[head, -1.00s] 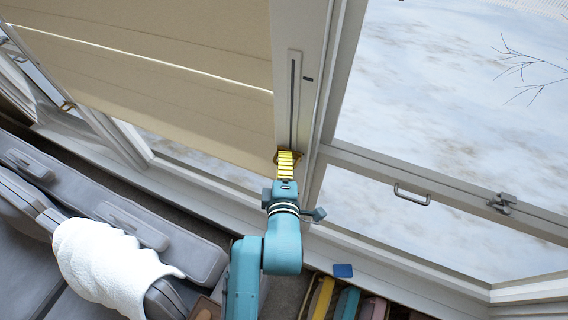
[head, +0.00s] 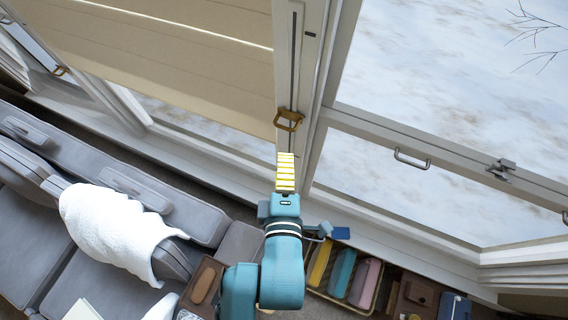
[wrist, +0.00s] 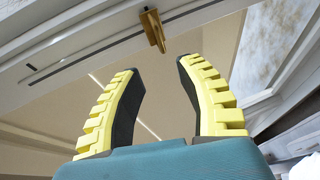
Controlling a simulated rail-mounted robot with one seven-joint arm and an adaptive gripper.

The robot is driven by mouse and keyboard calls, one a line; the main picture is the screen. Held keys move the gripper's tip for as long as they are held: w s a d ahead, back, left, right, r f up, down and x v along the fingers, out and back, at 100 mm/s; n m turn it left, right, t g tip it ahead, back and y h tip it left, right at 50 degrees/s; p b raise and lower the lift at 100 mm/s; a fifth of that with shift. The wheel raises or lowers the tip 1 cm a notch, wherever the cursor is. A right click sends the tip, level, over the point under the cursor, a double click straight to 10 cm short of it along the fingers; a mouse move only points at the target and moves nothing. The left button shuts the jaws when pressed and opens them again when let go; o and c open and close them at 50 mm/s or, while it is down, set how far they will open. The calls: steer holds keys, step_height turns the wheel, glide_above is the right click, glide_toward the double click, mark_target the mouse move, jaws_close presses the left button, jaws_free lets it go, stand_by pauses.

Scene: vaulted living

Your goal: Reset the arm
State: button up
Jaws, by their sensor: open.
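My gripper (head: 285,160) is in the middle of the head view, with yellow ridged fingers on a teal arm. In the wrist view its two fingers (wrist: 158,75) are spread apart with nothing between them. A brass handle (head: 288,119) sits on the slotted window post, just beyond the fingertips. It also shows in the wrist view (wrist: 152,30), past the fingertips and apart from them.
A beige blind (head: 160,65) covers the left window. A grey sofa (head: 130,190) with a white towel (head: 115,230) is at left. A basket of coloured items (head: 343,275) lies below right. The right window has a metal handle (head: 411,159).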

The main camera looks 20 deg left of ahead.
steer(key=shift+d, duration=0.1)
steer(key=w+d+r+m+t+h, duration=0.1)
steer(key=w+d+r+m+t, duration=0.15)
steer(key=d+r, duration=0.45)
steer(key=w+d+r+m+t+h, duration=0.1)
steer(key=w+d+r+t+h, duration=0.15)
steer(key=r, duration=0.85)
steer(key=s+d+r+m+t+h, duration=0.1)
steer(key=s+d+r+m+h, duration=0.1)
steer(key=d+r+m, duration=0.2)
steer(key=s+d+r+m+t+h, duration=0.1)
steer(key=s+d+r+m+t, duration=0.1)
steer(key=r+m, duration=0.8)
steer(key=s+d+m, duration=0.1)
steer(key=m, duration=0.3)
steer(key=shift+s+d+m+h+p, duration=0.2)
steer(key=shift+d+m+h+p, duration=0.15)
steer(key=shift+d+p, duration=0.05)
